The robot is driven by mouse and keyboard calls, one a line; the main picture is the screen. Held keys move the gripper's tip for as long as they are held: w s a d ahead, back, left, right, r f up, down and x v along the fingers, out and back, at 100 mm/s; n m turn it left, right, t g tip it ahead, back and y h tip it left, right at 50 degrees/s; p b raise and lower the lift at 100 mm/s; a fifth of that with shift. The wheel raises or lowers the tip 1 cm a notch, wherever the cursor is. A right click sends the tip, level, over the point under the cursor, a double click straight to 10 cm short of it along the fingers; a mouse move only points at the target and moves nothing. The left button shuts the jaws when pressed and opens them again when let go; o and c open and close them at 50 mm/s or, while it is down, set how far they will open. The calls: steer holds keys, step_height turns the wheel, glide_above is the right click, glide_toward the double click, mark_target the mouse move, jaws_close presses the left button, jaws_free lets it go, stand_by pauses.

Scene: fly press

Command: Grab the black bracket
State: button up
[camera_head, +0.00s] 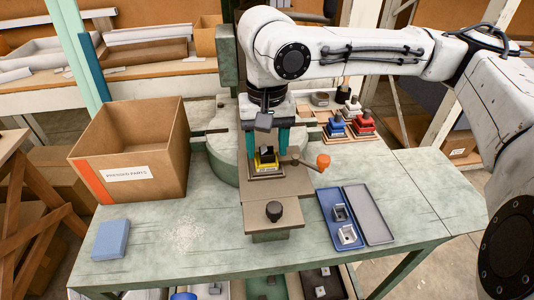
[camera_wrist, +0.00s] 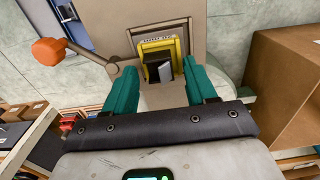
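The black bracket (camera_head: 267,150) sits in a yellow fixture (camera_head: 265,167) on the press bed. In the wrist view the bracket (camera_wrist: 164,71) shows as a dark upright piece with a grey face inside the yellow frame (camera_wrist: 158,45). My gripper (camera_head: 267,154) points down over the fixture. Its two teal fingers are spread wide, one on each side of the bracket. In the wrist view the gripper (camera_wrist: 162,75) is open, with visible gaps between both fingers and the bracket. Whether the fingertips reach the bracket's height is hard to tell.
An orange-knobbed handle (camera_head: 323,161) sticks out right of the fixture. A black knob (camera_head: 273,211) stands in front. The "PRESSED PARTS" box (camera_head: 142,172) is at left. A blue tray (camera_head: 333,236) holds metal brackets. Blue and red fixtures (camera_head: 363,125) stand back right.

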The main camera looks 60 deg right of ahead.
jaws_close()
steer(key=shift+r, duration=0.1)
stand_by(0.3)
